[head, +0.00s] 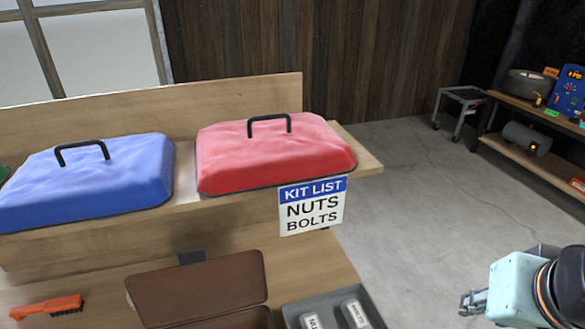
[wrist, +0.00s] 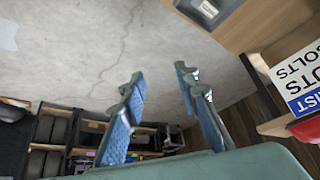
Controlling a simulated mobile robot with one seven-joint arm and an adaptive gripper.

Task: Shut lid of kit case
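The kit case is brown and sits on the lower bench level at the bottom of the head view. Its lid (head: 200,285) is raised and tilted open. Only a sliver of the case body (head: 252,320) shows below the lid; the rest is cut off by the frame. My gripper (head: 470,303) is at the lower right of the head view, over the floor side, well to the right of the case and apart from it. In the wrist view my gripper (wrist: 158,82) has its two blue-padded fingers spread with nothing between them. The case does not show in the wrist view.
A grey tray (head: 374,310) with labelled boxes stands right of the case. An orange-handled brush (head: 47,308) lies to its left. Blue (head: 90,180) and red (head: 270,155) cases rest on the shelf behind, above a kit list sign (head: 313,206). Open floor (head: 430,205) lies to the right.

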